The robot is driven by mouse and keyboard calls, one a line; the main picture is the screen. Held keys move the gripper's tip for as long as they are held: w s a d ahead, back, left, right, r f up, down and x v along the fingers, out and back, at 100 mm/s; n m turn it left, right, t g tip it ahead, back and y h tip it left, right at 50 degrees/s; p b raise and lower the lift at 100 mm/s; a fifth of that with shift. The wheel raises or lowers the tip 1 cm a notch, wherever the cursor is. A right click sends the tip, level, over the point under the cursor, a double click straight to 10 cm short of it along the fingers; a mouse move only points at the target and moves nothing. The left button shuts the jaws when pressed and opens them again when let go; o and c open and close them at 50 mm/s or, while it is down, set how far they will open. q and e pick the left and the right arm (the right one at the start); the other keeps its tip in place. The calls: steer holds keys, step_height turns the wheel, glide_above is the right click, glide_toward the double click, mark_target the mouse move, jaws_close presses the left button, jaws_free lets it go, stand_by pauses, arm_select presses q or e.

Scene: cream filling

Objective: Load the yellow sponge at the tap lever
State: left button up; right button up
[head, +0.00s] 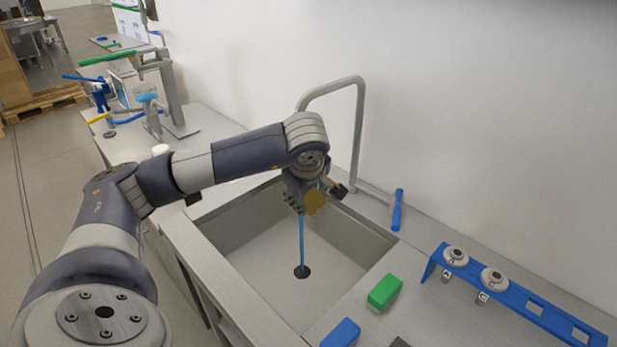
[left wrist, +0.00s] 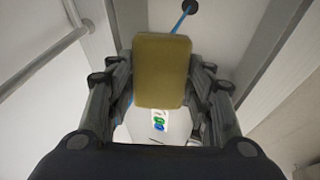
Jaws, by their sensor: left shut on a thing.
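My left gripper (head: 322,193) hangs over the sink below the tap spout and is shut on the yellow sponge (head: 315,202). In the left wrist view the sponge (left wrist: 162,70) stands between the two fingers of the gripper (left wrist: 160,95), its broad face toward the camera. The tap (head: 358,125) is a grey arched pipe behind the sink; my arm hides its spout end. A thin blue stream (head: 302,240) runs down to the drain (head: 302,271), close to the sponge. A blue handle (head: 397,210), apparently the tap lever, stands right of the tap base. My right gripper is out of view.
The steel sink (head: 255,245) is otherwise empty. A green sponge (head: 384,291) and a blue sponge (head: 342,334) lie on the counter at its right. A blue rack (head: 510,292) holding grey round fittings stands farther right. The wall closes off the back.

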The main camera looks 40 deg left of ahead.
arm_select(q)
steer(key=shift+s+d+r+p, duration=0.45)
steer(key=shift+s+d+r, duration=0.2)
steer(key=shift+s+r, duration=0.2)
steer(key=shift+s+d+r+p, duration=0.45)
steer(key=shift+s+d+r, duration=0.2)
steer(key=shift+s+r, duration=0.15)
steer(key=shift+s+d+r, duration=0.3)
steer(key=shift+r, duration=0.05)
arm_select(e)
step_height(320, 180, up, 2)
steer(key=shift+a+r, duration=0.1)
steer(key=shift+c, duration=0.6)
